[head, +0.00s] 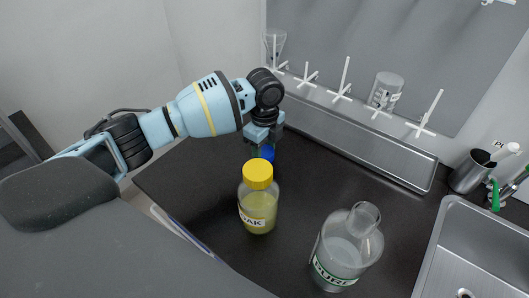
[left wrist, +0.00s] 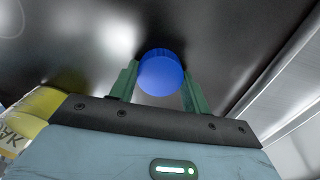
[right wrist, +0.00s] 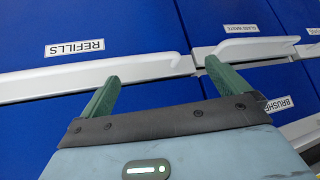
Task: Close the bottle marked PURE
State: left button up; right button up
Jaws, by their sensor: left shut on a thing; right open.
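The clear glass bottle marked PURE (head: 346,250) stands upright on the black counter at the front right in the head view; its mouth is open, with no cap on it. A blue cap (head: 267,153) is at my left gripper (head: 262,146), behind the yellow-capped bottle. In the left wrist view the blue cap (left wrist: 161,73) sits between the two green fingers of my left gripper (left wrist: 160,84), which is shut on it. I cannot tell whether the cap touches the counter. My right gripper (right wrist: 158,84) is open and empty in the right wrist view, in front of blue drawers.
A bottle with yellow liquid and a yellow cap (head: 258,199) stands between the left gripper and the PURE bottle. A drying rack with a metal tray (head: 365,143) runs along the back. A sink (head: 470,245) and a metal cup (head: 470,172) are at right.

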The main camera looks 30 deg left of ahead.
aim_at(264, 151)
pick_arm(q)
jog(key=shift+r, duration=0.15)
notch_tip(264, 151, up, 10)
jog(key=shift+p, duration=0.35)
dwell(0.5)
